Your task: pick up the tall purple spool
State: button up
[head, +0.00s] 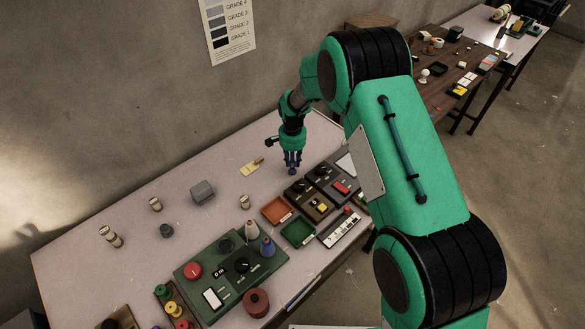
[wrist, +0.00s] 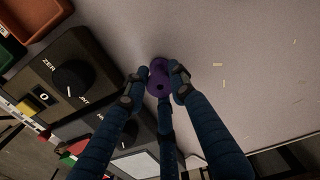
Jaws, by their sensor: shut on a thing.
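The purple spool (wrist: 159,80) is between my fingertips in the wrist view, with its round end and centre hole showing. My gripper (wrist: 161,86) is shut on it, with blue fingers on both sides and one below. In the head view my gripper (head: 291,167) points down over the pale table, left of the dark control boxes. The spool is mostly hidden by the fingers there, and I cannot tell whether it touches the table.
Dark control boxes (head: 310,204) stand close to the right of my gripper. An orange tray (head: 277,210) and a green tray (head: 298,233) lie in front. A green panel (head: 215,303) with blue and grey cones stands at the front.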

jog(key=shift+r, duration=0.15)
notch_tip(320, 180, up, 10)
jog(key=shift+f+p, duration=0.1)
jog(key=shift+p, duration=0.95)
